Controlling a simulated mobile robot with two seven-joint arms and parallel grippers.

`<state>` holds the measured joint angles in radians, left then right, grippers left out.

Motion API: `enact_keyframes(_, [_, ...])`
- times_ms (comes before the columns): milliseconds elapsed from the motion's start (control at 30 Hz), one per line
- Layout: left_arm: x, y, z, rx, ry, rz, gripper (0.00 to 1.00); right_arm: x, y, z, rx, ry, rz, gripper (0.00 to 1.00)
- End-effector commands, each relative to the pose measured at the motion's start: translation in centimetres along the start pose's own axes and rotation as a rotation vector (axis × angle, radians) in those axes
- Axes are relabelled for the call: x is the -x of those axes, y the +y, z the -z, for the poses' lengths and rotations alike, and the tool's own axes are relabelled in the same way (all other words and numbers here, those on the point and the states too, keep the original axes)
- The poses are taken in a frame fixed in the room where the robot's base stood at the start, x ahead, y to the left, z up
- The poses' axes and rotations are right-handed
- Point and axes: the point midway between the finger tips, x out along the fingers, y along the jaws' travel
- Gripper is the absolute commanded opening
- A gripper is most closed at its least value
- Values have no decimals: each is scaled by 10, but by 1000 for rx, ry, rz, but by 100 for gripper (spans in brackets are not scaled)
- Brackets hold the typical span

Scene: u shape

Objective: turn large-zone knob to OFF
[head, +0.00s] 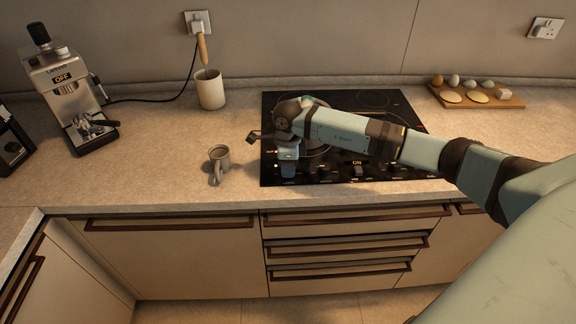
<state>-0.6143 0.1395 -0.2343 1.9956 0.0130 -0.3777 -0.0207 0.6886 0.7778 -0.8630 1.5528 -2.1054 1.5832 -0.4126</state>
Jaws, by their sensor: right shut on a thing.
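The black cooktop (405,172) is set in the counter, with a row of dark knobs along its front edge. My right gripper (289,173) points down at the front left of the cooktop and is shut on a knob there. The gripper hides that knob, so its pointer cannot be read. Another dark knob (357,171) stands farther right with a small lit "ON" label above it. The labels are too small to tell which knob is the large-zone one. My left gripper is not in view.
A grey mug (219,157) stands on the counter just left of the cooktop. A white utensil crock (210,90) and a coffee machine (68,98) are farther left. A wooden board (510,101) with eggs lies at right. My right arm covers part of the cooktop.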

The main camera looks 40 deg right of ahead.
Motion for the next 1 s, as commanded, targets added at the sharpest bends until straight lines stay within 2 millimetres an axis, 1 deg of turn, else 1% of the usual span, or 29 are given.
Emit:
enact_keyframes(167, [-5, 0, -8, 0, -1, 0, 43, -2, -1, 0, 59, 3, 1, 11])
enact_keyframes(367, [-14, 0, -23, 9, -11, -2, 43, -3, -1, 0, 194, 10, 2, 11])
enact_keyframes(733, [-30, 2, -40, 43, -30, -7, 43, -3, -1, -1, 541, 29, 3, 11])
enact_keyframes(1000, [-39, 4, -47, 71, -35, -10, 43, -2, -1, -1, 774, 41, 2, 11])
